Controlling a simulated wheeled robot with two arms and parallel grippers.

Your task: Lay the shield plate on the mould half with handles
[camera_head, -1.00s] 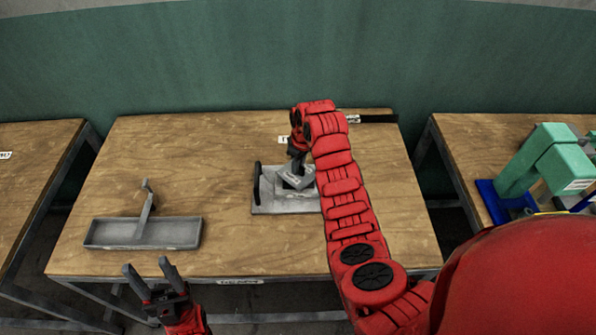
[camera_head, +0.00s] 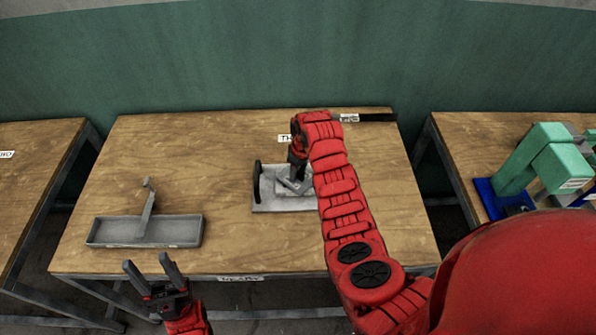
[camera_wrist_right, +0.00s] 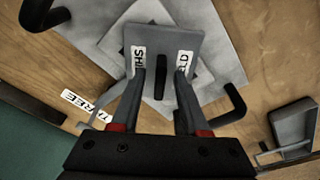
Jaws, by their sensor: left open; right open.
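The mould half with handles (camera_head: 270,203) lies on the middle table; one black handle shows at its left in the head view, and two show in the wrist view. The grey shield plate (camera_wrist_right: 163,50) lies over the mould's raised square centre, turned relative to it; I cannot tell whether it rests fully flat. It also shows partly in the head view (camera_head: 298,186). My right gripper (camera_wrist_right: 161,72) is open over the plate, its fingers on either side of the plate's dark upright tab, with gaps. My left gripper (camera_head: 150,264) is open and empty in front of the table.
A grey tray (camera_head: 100,241) with an upright bent piece (camera_head: 148,205) stands at the table's left. A black strip (camera_head: 375,118) lies at the back right. A green press (camera_head: 545,160) stands on the right-hand table. Wood between tray and mould is clear.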

